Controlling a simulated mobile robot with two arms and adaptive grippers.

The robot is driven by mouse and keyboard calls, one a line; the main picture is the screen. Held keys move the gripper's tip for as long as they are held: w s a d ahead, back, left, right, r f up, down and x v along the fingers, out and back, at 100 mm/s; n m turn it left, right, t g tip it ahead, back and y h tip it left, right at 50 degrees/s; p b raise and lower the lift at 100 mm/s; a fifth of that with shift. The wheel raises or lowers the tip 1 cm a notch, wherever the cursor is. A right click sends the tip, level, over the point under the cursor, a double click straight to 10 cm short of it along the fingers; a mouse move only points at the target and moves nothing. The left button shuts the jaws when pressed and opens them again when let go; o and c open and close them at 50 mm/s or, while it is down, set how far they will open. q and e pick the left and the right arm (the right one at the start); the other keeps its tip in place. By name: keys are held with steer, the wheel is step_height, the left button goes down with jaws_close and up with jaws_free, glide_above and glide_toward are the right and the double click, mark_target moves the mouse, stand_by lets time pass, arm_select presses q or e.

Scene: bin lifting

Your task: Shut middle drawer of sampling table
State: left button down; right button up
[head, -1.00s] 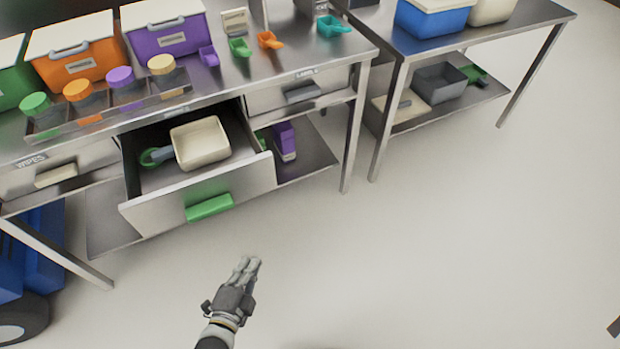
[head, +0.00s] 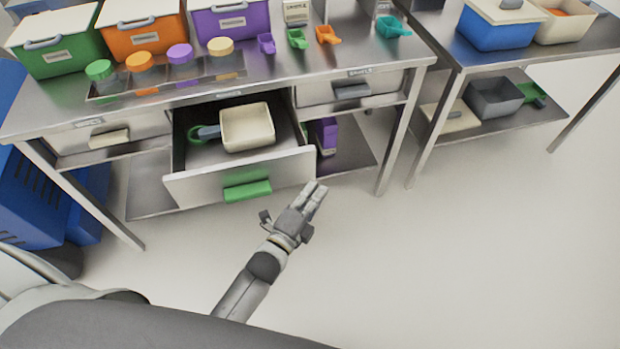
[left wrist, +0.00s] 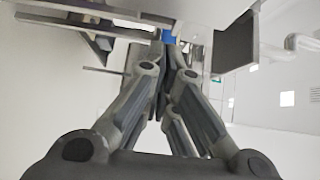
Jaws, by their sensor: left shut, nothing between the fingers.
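The middle drawer (head: 290,164) of the steel sampling table (head: 330,72) stands pulled out, with a green handle (head: 247,190) on its front. Inside it lie a cream tray (head: 247,127) and a green scoop (head: 206,132). My left gripper (head: 316,190) is shut and empty, just in front of the drawer front's right end, to the right of the handle. I cannot tell whether the fingertips touch the drawer. In the left wrist view the closed fingers (left wrist: 168,75) point ahead. My right gripper is not in view.
The left drawer (head: 110,137) and right drawer (head: 355,90) look closed. Green, orange and purple bins, jars and scoops stand on the tabletop. A purple container (head: 327,134) sits on the lower shelf. A second table (head: 585,43) stands to the right. The floor in front is clear.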

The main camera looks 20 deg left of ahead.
arm_select(q)
steer(key=w+a, duration=0.2)
steer(key=w, duration=0.1)
steer(key=shift+w+a, duration=0.1)
stand_by(0.3)
